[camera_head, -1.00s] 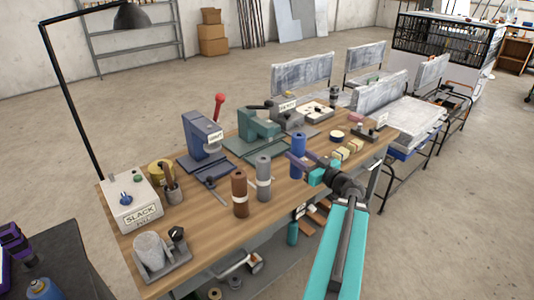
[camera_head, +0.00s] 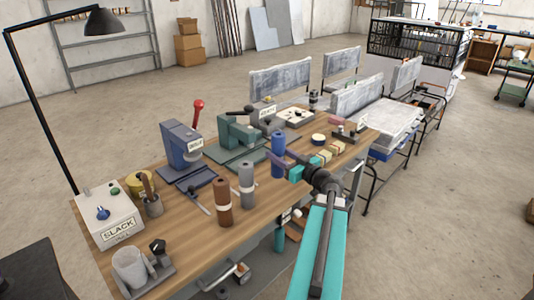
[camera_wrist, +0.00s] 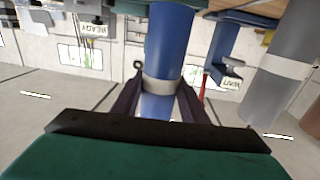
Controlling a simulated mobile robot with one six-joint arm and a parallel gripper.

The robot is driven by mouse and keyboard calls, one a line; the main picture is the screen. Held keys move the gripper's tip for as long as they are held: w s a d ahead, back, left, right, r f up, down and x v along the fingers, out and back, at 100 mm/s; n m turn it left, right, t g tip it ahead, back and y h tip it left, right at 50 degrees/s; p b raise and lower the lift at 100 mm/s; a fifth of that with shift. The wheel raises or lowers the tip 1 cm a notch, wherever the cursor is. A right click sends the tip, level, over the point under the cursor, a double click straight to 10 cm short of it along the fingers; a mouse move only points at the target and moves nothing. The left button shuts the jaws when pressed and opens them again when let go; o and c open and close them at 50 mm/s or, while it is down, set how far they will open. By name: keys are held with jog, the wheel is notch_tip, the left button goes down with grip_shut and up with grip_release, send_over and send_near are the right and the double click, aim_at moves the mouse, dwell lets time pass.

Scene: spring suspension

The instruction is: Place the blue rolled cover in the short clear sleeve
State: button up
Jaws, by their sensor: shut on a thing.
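The blue rolled cover (camera_head: 278,146) is an upright blue cylinder with a pale band, near the front edge of the wooden bench. My gripper (camera_head: 284,160) is shut around it; in the wrist view a dark finger lies on each side of the blue roll (camera_wrist: 168,50) at its pale band. I cannot tell whether its lower end touches the bench. A short, pale, see-through cylinder (camera_head: 128,266), which looks like the short clear sleeve, stands in a grey holder at the bench's near left end.
A grey roll (camera_head: 247,184) and a brown roll (camera_head: 223,202) stand just left of the blue one. Behind them are a blue press (camera_head: 182,146) with a red-knobbed lever and a green machine (camera_head: 240,135). A SLACK box (camera_head: 108,216) stands left. Yellowish blocks (camera_head: 325,155) lie to the right.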

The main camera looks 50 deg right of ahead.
jog(key=w+d+f+p, duration=0.1)
jog(key=w+d, duration=0.7)
jog(key=w, duration=0.3)
dwell(0.3)
jog(key=shift+f, duration=0.2)
notch_tip(320, 180, down, 3)
jog(key=shift+f, duration=0.15)
dwell(0.3)
